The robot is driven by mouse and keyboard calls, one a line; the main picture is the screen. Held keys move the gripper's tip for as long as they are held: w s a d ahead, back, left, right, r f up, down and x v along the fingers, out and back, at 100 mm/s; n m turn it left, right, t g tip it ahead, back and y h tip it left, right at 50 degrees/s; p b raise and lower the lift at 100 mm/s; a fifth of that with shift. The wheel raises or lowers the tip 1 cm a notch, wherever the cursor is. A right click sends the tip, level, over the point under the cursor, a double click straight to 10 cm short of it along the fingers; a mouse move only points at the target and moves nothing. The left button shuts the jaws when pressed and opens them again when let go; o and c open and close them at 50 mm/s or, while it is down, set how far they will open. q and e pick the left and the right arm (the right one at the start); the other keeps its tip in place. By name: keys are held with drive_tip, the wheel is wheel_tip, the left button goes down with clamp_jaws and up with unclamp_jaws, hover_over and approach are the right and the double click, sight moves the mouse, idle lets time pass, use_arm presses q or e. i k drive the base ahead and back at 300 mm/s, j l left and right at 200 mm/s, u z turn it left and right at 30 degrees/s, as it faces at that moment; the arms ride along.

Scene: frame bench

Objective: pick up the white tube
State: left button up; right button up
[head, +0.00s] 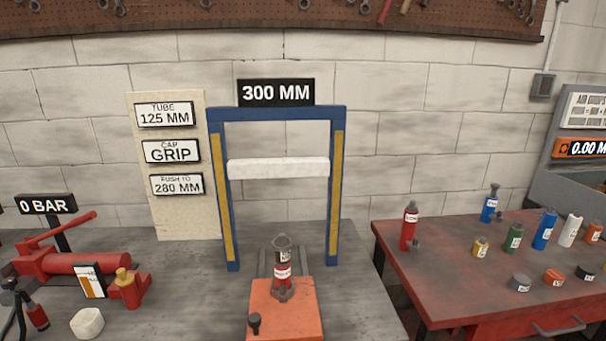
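The white tube (570,230) stands upright on the red bench (425,267) at the right. It has a small label that I cannot read. A taller-looking blue tube (544,229) stands just left of it, and a short orange-red tube (594,232) stands to its right. Neither of my grippers shows in the head view.
A green tube (513,238), a yellow one (481,247), a tall red bottle (409,226) and several low caps share the red bench. A blue frame (277,114) with an orange-based jack (285,312) stands on the grey bench. A red pump (75,263) is at left.

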sight(574, 221)
drive_tip(key=l+z, duration=0.1)
drive_tip(key=z, duration=1.65)
